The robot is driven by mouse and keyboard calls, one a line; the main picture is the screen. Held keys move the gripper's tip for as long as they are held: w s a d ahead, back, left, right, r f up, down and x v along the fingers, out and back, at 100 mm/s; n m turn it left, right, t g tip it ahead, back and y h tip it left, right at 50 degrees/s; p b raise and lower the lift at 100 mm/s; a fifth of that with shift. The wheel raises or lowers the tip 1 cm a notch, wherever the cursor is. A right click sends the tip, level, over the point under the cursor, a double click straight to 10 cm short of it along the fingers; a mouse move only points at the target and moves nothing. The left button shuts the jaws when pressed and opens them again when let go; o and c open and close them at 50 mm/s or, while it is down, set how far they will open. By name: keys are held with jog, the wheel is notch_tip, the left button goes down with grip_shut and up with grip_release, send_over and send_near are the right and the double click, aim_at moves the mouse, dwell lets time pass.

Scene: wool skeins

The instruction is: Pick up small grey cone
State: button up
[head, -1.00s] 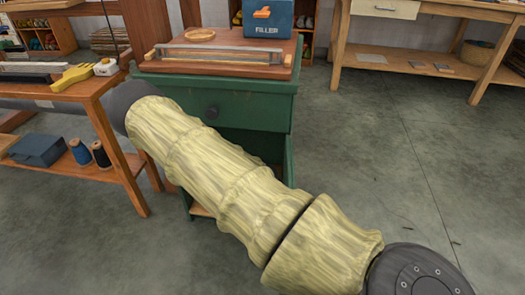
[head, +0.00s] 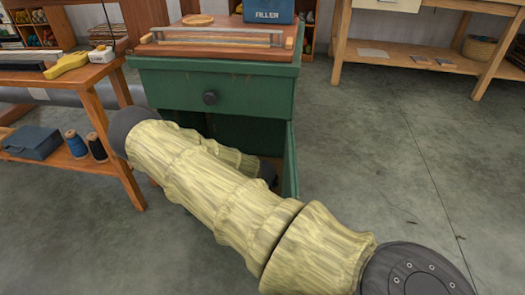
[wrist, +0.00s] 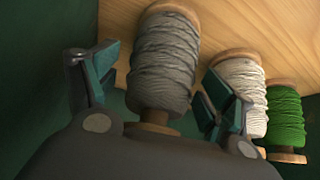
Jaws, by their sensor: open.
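The small grey cone (wrist: 164,62) is a wooden-ended bobbin wound with grey yarn, in the wrist view. It stands on a pale wood board (wrist: 222,20). My gripper (wrist: 155,92) is open, with one finger on each side of the grey cone. The left finger shows a gap to it; I cannot tell whether the right finger touches it. In the head view my arm reaches into the open lower part of the green cabinet (head: 190,84), and my gripper is hidden there.
Right of the gripper, a white cone (wrist: 240,80) and a green cone (wrist: 285,118) stand close by. Dark green cabinet walls (wrist: 45,40) enclose the space. In the head view, a wooden table (head: 100,75) stands left; open floor (head: 400,160) lies right.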

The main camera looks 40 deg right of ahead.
jog(key=c, duration=1.1)
jog(key=shift+c, duration=0.8)
jog(key=shift+r, duration=0.15)
